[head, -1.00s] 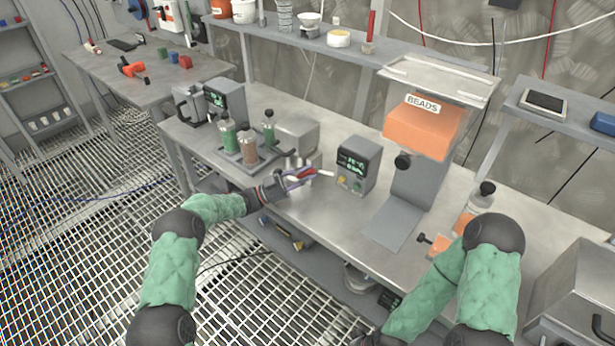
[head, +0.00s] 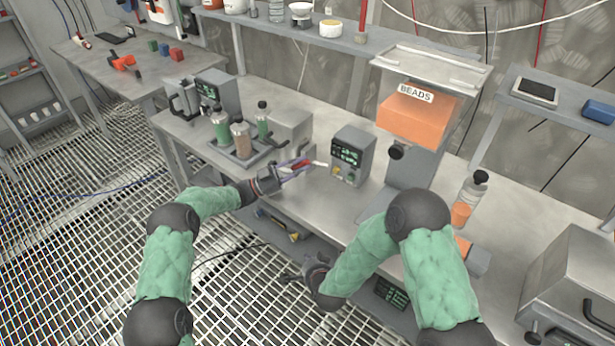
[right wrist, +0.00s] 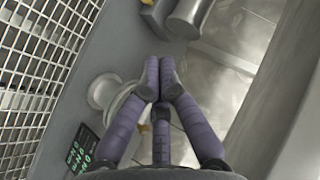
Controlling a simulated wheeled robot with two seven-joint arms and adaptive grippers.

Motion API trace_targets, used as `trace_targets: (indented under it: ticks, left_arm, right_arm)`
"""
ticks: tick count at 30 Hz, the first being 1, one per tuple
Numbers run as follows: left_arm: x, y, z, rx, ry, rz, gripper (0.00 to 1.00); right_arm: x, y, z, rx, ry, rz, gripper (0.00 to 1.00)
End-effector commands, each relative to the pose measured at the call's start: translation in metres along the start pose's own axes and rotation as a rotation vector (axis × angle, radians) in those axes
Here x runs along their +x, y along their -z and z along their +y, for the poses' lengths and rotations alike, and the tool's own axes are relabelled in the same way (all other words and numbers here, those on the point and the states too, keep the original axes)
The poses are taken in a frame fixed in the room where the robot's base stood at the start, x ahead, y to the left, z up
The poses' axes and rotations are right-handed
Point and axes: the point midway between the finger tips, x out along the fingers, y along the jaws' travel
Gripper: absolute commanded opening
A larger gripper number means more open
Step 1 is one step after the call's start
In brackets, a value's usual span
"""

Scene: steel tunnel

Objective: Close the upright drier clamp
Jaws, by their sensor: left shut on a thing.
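My left gripper (head: 303,169) reaches over the front edge of the workbench, its fingers shut on a slim red and white piece (head: 318,163) beside a grey box (head: 290,130). I cannot tell clearly whether this piece is the drier clamp's lever; the fingers hide part of it. No upright drier clamp can be made out with certainty. My right gripper (right wrist: 160,78) shows in the right wrist view with its fingertips together and nothing seen between them. In the head view the right arm hangs low in front of the bench.
A rack of bottles (head: 243,154) stands left of the grey box. A meter with a green display (head: 350,155) and a bead dispenser (head: 417,115) stand to the right. In the right wrist view, a metal cylinder (right wrist: 190,15) and a pale round thing (right wrist: 103,90) lie ahead.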

Motion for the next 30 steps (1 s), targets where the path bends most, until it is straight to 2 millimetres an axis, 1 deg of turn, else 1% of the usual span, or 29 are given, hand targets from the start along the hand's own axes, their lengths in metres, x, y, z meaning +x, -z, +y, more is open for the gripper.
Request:
trace_targets:
  ticks: [1,2,3,5,6,8,9,11,12,15,19,24,26,27,30]
  left_arm:
    - [-0.001,-0.001,0.003,-0.005,-0.002,-0.001,0.0]
    - [-0.001,-0.001,0.003,-0.005,-0.002,-0.001,0.0]
    - [-0.001,-0.001,0.003,-0.006,-0.002,-0.001,0.0]
    - [-0.001,-0.001,0.003,-0.006,-0.002,-0.001,0.0]
    - [-0.001,-0.001,0.003,-0.006,-0.002,-0.001,0.0]
    - [-0.001,-0.001,0.003,-0.006,-0.002,-0.001,0.0]
    - [-0.001,-0.001,0.003,-0.006,-0.002,-0.001,0.0]
    - [-0.001,-0.001,0.003,-0.006,-0.002,-0.001,0.0]
    - [-0.001,-0.001,0.003,-0.006,-0.002,-0.001,0.0]
    - [-0.001,-0.001,0.003,-0.006,-0.002,-0.001,0.0]
    - [-0.001,-0.001,0.003,-0.006,-0.002,-0.001,0.0]
    - [-0.001,-0.001,0.003,-0.006,-0.002,-0.001,0.0]
    - [-0.001,-0.001,0.003,-0.006,-0.002,-0.001,0.0]
    - [-0.001,-0.001,0.003,-0.006,-0.002,-0.001,0.0]
    - [-0.001,-0.001,0.003,-0.006,-0.002,-0.001,0.0]
  right_arm:
    - [0.001,0.0,-0.032,0.043,0.072,0.044,0.0]
    - [0.001,0.001,-0.048,0.073,0.112,0.068,0.0]
    - [-0.001,0.002,-0.069,0.114,0.164,0.097,0.0]
    - [-0.004,0.002,-0.097,0.174,0.24,0.133,0.0]
    - [-0.008,0.002,-0.115,0.213,0.289,0.153,0.0]
    - [-0.015,0.0,-0.141,0.268,0.362,0.175,0.0]
    - [-0.021,0.0,-0.157,0.303,0.411,0.192,0.0]
    - [-0.03,-0.002,-0.181,0.355,0.484,0.21,0.0]
    - [-0.037,-0.003,-0.196,0.39,0.534,0.22,0.0]
    - [-0.037,0.013,-0.2,0.534,0.601,0.282,0.0]
    - [-0.043,0.032,-0.209,0.724,0.72,0.354,0.0]
    - [-0.058,0.053,-0.214,0.963,0.907,0.434,0.0]
    - [-0.065,0.059,-0.215,1.032,0.972,0.454,0.0]
    - [-0.064,0.063,-0.205,1.069,0.986,0.481,0.0]
    - [-0.066,0.07,-0.191,1.139,1.025,0.525,0.0]
